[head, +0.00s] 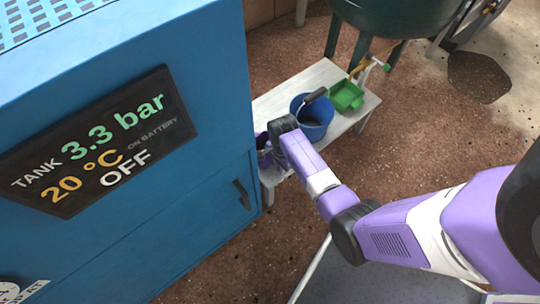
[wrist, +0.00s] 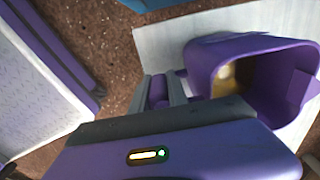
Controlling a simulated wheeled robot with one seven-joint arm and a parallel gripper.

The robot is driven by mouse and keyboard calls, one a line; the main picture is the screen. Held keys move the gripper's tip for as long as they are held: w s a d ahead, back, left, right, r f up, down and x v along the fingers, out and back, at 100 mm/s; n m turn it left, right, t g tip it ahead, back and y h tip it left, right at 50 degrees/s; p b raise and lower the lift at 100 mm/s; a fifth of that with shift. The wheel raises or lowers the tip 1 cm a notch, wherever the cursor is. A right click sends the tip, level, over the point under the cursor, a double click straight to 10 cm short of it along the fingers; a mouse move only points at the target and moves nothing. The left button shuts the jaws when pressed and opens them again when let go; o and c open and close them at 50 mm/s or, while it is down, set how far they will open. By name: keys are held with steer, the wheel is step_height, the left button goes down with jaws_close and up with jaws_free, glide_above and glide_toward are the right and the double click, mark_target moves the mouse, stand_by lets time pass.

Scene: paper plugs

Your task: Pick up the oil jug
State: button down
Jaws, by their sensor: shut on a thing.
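The oil jug (wrist: 202,65) is a purple, open-topped vessel with a little yellowish liquid inside, at the right of the wrist view. Its purple handle sits between the two grey fingers of my gripper (wrist: 161,80), which is shut on it. In the head view only a small purple part of the jug (head: 263,142) shows beside the blue cabinet; my wrist hides the rest. I cannot tell whether the jug rests on the bench or is raised.
A pale bench (head: 274,100) holds a blue bucket (head: 318,128) with a dark handle and a green tray (head: 346,95), both close by. The tall blue cabinet (head: 120,225) stands just left. A dark green tank (head: 395,15) is behind the bench.

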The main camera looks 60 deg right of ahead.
steer(key=shift+r, duration=0.15)
step_height(320, 180, up, 33)
steer(key=p, duration=2)
steer(key=shift+f, duration=0.2)
